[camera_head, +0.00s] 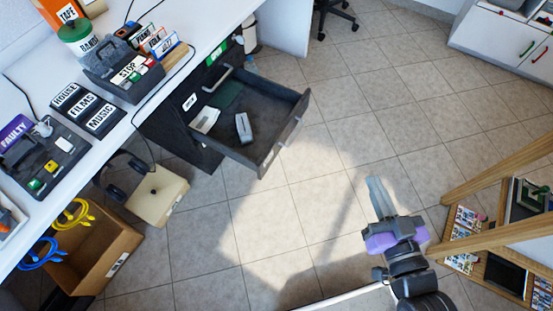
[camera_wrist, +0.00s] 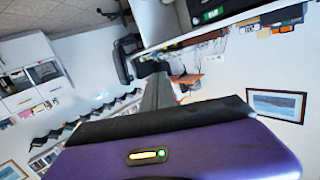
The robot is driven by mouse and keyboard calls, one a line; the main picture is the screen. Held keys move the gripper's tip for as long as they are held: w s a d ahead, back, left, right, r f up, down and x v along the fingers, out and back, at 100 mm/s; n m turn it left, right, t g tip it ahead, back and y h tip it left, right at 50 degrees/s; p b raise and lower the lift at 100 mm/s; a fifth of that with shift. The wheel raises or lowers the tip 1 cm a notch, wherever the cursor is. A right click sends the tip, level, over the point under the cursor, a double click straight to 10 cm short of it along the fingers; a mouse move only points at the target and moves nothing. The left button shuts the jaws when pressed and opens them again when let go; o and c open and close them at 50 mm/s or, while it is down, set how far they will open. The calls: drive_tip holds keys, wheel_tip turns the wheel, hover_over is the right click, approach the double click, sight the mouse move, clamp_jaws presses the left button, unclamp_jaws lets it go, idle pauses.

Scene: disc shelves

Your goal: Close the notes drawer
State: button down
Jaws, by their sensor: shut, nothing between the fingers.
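A dark grey drawer (camera_head: 283,137) stands pulled open under the white desk in the head view. Its front panel faces right, toward the open floor. A white item and a grey item lie inside it. A small white label sits near its back left; I cannot read it. My gripper (camera_head: 375,190) is to the right of and nearer than the drawer, over the floor, apart from it. Its fingers are together and empty, pointing up the picture. The wrist view shows the closed fingers (camera_wrist: 157,92) beyond the purple gripper body; I cannot make out the drawer clearly there.
A cardboard box (camera_head: 95,250) with cables stands at lower left. Wooden shelving (camera_head: 490,190) is at right. Tiled floor between drawer and gripper is clear.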

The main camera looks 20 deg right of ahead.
drive_tip(key=w+d+f+m+g+y+b, duration=0.1)
drive_tip(key=w+d+f+m+g+b, duration=0.15)
drive_tip(key=w+f, duration=0.7)
drive_tip(key=w+d+f+m+g+y+b, duration=0.1)
drive_tip(key=w+d+f+m+b, duration=0.2)
drive_tip(key=w+f, duration=0.6)
drive_tip(key=m+g+y+b, duration=0.15)
drive_tip(key=g+y, duration=0.25)
drive_tip(key=y, duration=0.4)
approach(268, 155)
drive_tip(key=b+x, duration=0.2)
drive_tip(key=x, duration=0.1)
drive_tip(key=b+x, duration=0.1)
drive_tip(key=x, duration=0.1)
drive_tip(key=shift+d+f, duration=0.15)
drive_tip(key=shift+f, duration=0.3)
drive_tip(key=shift+w+a, duration=0.4)
drive_tip(key=shift+w, duration=0.1)
drive_tip(key=shift+w+a+b, duration=0.1)
drive_tip(key=shift+b, duration=0.2)
